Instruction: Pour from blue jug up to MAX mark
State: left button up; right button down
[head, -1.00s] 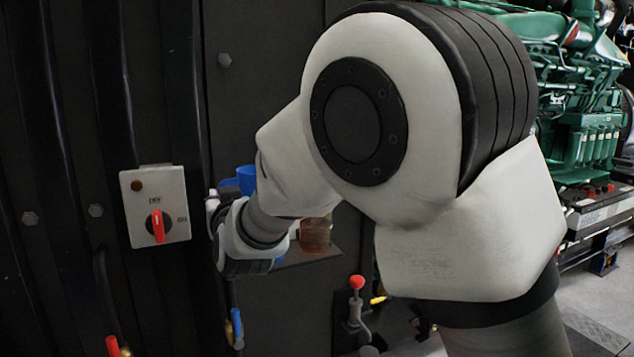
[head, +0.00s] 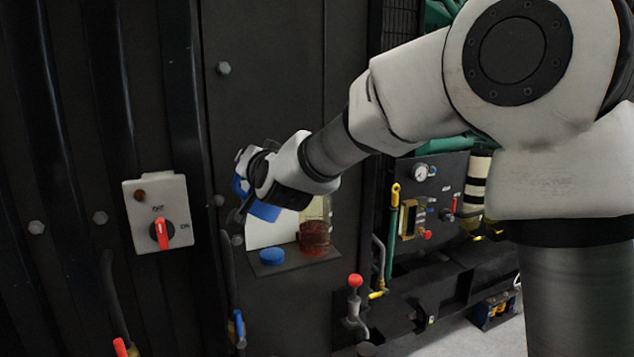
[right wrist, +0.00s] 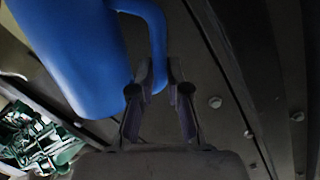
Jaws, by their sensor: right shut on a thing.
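My right gripper (right wrist: 160,75) is shut on the handle (right wrist: 156,35) of the blue jug (right wrist: 75,50), which hangs in the right wrist view. In the head view the jug (head: 263,211) is mostly hidden behind my right wrist and looks tilted, above and left of a clear vessel (head: 318,208). The vessel stands on a small dark shelf and has dark reddish-brown contents (head: 314,238) in its lower part. I cannot make out a MAX mark or any stream. My left gripper is not in view.
A blue round cap (head: 271,257) lies on the shelf (head: 295,262) before a white panel (head: 268,233). A grey switch box (head: 158,214) with a red knob is on the wall at left. A red-topped lever (head: 355,282) stands below right.

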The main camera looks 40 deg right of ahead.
jog(key=shift+d+r+m+p, duration=0.3)
jog(key=shift+d+r+m, duration=0.2)
jog(key=shift+d+r, duration=0.2)
jog(key=shift+d+r+m+y+p, duration=0.15)
jog(key=shift+d+r+m+p, duration=0.15)
jog(key=shift+d+r+m, duration=0.25)
jog(key=shift+d+r+m+y+p, duration=0.25)
jog(key=shift+r+m, duration=0.2)
jog(key=shift+r, duration=0.3)
jog(key=shift+d+r+m, duration=0.25)
jog(key=shift+r+m, duration=0.15)
jog(key=shift+s+d+r+m+g+y+p, duration=0.15)
jog(key=shift+d+r+m+g+y+p, duration=0.2)
jog(key=shift+d+r+m+p, duration=0.85)
dwell(3.1)
jog(key=shift+d+r+m, duration=0.2)
jog(key=shift+r+m, duration=0.1)
jog(key=shift+r, duration=0.05)
jog(key=shift+d+r, duration=0.15)
jog(key=shift+d, duration=0.15)
dwell(0.6)
